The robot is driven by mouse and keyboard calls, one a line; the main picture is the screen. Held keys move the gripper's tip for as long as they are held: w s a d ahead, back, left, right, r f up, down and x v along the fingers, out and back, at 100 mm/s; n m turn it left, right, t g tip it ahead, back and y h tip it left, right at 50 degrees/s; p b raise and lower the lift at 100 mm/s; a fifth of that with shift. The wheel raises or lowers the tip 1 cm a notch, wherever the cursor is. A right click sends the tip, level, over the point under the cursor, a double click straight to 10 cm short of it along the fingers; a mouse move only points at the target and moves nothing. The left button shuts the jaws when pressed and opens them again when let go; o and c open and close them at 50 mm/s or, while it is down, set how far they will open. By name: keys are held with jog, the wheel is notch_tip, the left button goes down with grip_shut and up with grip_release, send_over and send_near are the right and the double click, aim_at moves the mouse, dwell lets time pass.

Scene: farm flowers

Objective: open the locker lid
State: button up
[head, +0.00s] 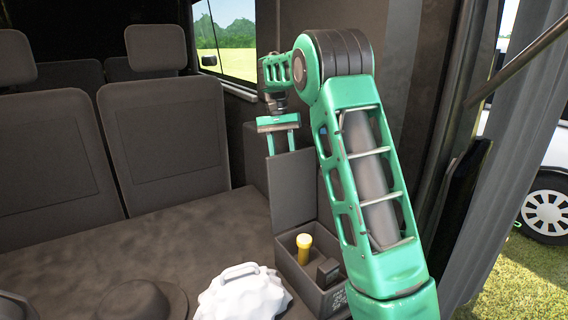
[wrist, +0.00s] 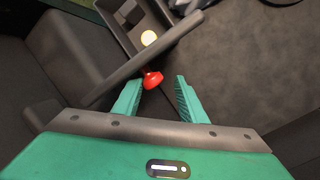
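The locker (head: 318,290) is a dark grey box at the right of the van's cargo floor. Its lid (head: 292,190) stands upright, and the inside shows. In the wrist view the lid (wrist: 135,62) appears edge-on as a slanting bar, with a red knob (wrist: 152,80) on the side facing me. My gripper (head: 281,153) is at the lid's upper edge in the head view. In the wrist view its two green fingers (wrist: 158,84) are apart, with the red knob near the gap between their tips. Neither finger clearly touches the knob. The head view hides the knob.
A yellow-topped item (head: 304,248) and a dark block (head: 327,272) are in the locker. A white lumpy thing with a handle (head: 243,292) sits left of it. A dark hat (head: 140,300) lies on the floor. Seats (head: 165,135) stand behind.

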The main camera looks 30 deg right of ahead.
jog(key=shift+r, duration=0.6)
jog(key=shift+s+r, duration=0.1)
jog(key=shift+s, duration=0.15)
jog(key=shift+w, duration=0.1)
jog(key=v, duration=0.7)
jog(key=shift+w, duration=0.1)
